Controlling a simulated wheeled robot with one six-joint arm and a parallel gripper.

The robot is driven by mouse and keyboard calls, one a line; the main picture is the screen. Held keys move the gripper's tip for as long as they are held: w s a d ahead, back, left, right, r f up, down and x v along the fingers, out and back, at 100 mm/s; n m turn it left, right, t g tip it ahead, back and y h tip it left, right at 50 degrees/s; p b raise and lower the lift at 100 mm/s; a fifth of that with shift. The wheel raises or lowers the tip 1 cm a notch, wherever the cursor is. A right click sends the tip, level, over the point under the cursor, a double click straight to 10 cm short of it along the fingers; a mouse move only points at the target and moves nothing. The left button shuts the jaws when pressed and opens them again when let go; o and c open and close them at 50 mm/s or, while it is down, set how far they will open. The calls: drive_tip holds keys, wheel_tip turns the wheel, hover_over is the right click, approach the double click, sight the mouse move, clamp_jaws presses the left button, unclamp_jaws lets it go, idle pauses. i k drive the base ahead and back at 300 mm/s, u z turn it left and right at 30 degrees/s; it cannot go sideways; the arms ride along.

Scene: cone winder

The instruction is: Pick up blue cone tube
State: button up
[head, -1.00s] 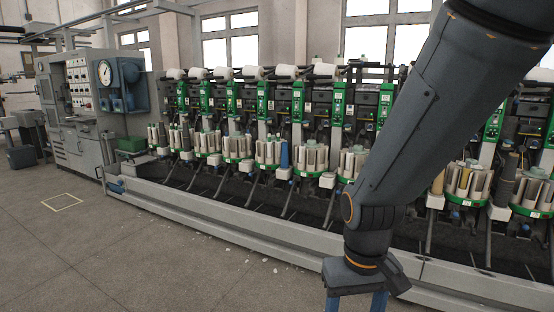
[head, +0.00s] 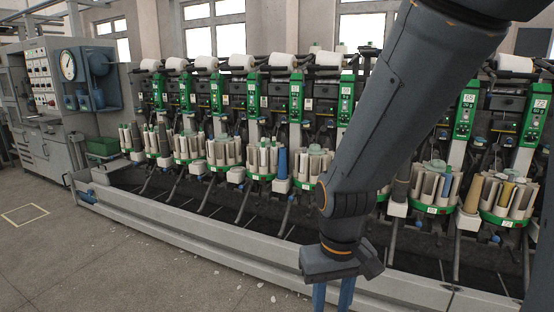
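The blue cone tube (head: 282,163) stands upright in the head view, on a small white block of the winding machine, between two green-rimmed carousels of pale tubes. My gripper (head: 332,298) hangs at the bottom of the head view, pointing down, in front of the machine's low rail. It is below and to the right of the blue tube in the picture and clearly apart from it. Its two blue fingers stand apart with nothing visible between them. The fingertips are cut off by the lower edge.
The winding machine's grey front rail (head: 200,240) runs across the foreground. Several carousels of pale tubes (head: 187,150) line the machine. A yellow-brown tube (head: 507,194) stands at the right. A grey control cabinet (head: 45,110) is at the left. The floor (head: 90,270) at lower left is mostly clear.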

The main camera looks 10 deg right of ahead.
sight(282, 171)
drive_tip(key=i, duration=1.75)
drive_tip(key=u, duration=2.2)
drive_tip(key=i, duration=1)
drive_tip(key=z, duration=1.95)
drive_tip(key=i, duration=0.5)
drive_tip(key=z, duration=0.35)
